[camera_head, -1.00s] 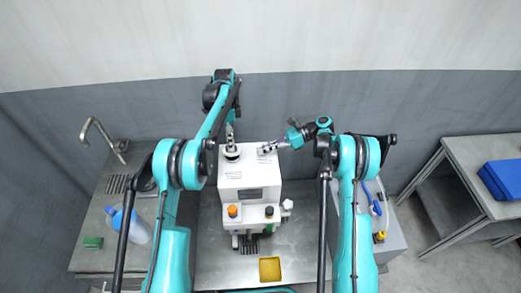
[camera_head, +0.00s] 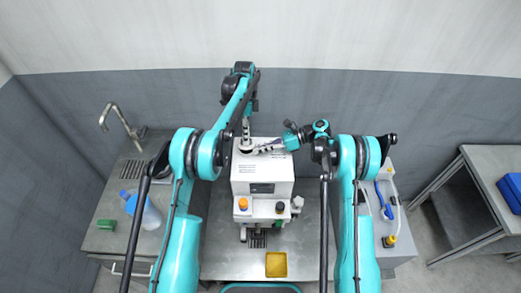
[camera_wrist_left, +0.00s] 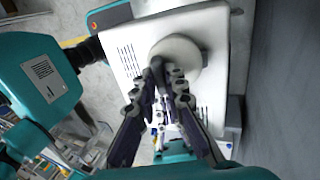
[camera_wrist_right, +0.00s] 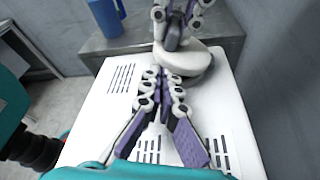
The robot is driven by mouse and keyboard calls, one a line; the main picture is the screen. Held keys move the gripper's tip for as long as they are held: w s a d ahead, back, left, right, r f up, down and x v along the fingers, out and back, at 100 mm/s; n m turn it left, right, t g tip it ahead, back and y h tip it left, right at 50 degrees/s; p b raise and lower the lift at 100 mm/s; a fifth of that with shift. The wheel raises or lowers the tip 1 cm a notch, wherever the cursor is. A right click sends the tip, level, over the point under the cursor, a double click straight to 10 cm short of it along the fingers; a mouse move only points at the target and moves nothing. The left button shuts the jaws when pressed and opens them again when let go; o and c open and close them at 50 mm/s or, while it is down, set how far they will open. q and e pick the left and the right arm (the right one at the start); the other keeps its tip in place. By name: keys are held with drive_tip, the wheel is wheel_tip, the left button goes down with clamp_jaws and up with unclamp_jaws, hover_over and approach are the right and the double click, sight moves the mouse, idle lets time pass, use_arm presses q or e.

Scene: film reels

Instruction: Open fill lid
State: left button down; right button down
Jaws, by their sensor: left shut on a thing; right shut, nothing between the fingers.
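The white machine (camera_head: 264,188) stands on the metal counter, its round white fill lid (camera_wrist_left: 181,55) on the top; the lid also shows in the right wrist view (camera_wrist_right: 190,62). My left gripper (camera_wrist_left: 163,72) is shut on the lid's dark knob, coming from above. In the head view the lid (camera_head: 246,149) sits under that gripper. Whether the lid is raised is hard to tell. My right gripper (camera_wrist_right: 164,75) is shut and empty, low over the machine's top, its tips close beside the lid's edge.
A sink tap (camera_head: 121,123), a blue-and-clear bottle (camera_head: 150,212) and a green block (camera_head: 106,224) are at the left. A yellow tray (camera_head: 276,264) lies in front of the machine. A side table (camera_head: 490,160) with a blue box (camera_head: 512,188) stands at the right.

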use_arm(q)
drive_tip(key=shift+f, duration=0.1)
use_arm(e)
drive_tip(key=shift+w+r, duration=0.3)
drive_tip(key=shift+r, duration=0.2)
use_arm(q)
drive_tip(key=c, duration=1.6)
unclamp_jaws()
drive_tip(key=shift+o, duration=0.2)
